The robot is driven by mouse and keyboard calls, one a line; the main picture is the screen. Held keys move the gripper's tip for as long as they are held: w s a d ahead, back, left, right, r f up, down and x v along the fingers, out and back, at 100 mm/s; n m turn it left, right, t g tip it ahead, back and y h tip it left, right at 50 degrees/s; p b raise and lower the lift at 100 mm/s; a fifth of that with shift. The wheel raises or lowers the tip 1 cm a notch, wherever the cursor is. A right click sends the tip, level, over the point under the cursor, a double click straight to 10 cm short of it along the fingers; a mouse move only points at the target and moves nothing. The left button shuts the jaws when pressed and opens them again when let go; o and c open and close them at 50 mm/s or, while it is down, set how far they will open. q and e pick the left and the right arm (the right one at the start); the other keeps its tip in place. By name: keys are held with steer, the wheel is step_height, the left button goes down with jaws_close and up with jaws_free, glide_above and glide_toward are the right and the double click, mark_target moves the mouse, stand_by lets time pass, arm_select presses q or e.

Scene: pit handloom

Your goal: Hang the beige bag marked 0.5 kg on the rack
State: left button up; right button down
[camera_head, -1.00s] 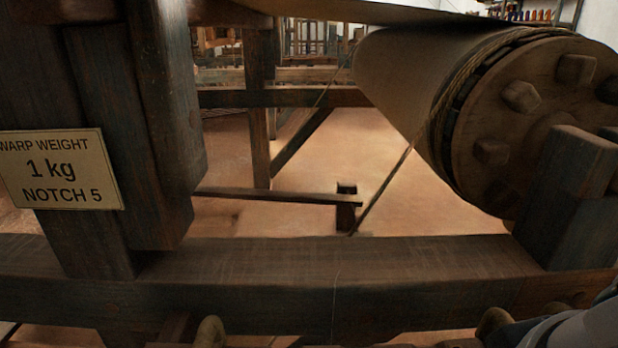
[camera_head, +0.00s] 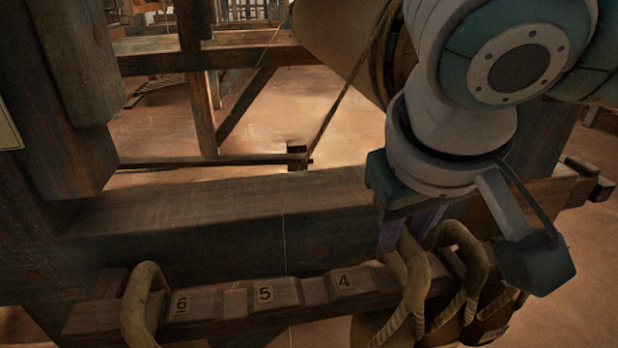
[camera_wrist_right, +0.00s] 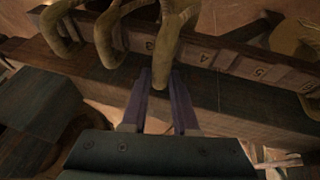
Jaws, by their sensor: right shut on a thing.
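The rack is a wooden rail (camera_head: 212,307) along the loom's lower beam, with notches marked 6, 5 and 4. My right gripper (camera_head: 408,232) is shut on a thick tan rope handle (camera_head: 413,285) right of notch 4, at the rail. The right wrist view shows my fingers (camera_wrist_right: 163,85) at this handle (camera_wrist_right: 172,38), near the number 3. The bag bodies below are mostly hidden, and I cannot read a 0.5 kg mark. My left gripper is out of view.
Another rope handle (camera_head: 463,255) hangs just right of the gripped one, and one (camera_head: 140,305) hangs left of notch 6. Notches 5 and 4 look empty. The loom beam (camera_head: 230,215) runs behind the rail. A thin cord (camera_head: 284,215) hangs in front of it.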

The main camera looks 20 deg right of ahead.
steer(key=shift+w+d+f+b, duration=0.1)
steer(key=shift+w+d+b, duration=0.05)
steer(key=shift+w+b, duration=0.45)
steer(key=shift+w+f, duration=0.15)
steer(key=shift+f, duration=0.9)
steer(key=shift+f, duration=0.15)
steer(key=shift+f, duration=0.2)
steer(key=c, duration=0.6)
jaws_free()
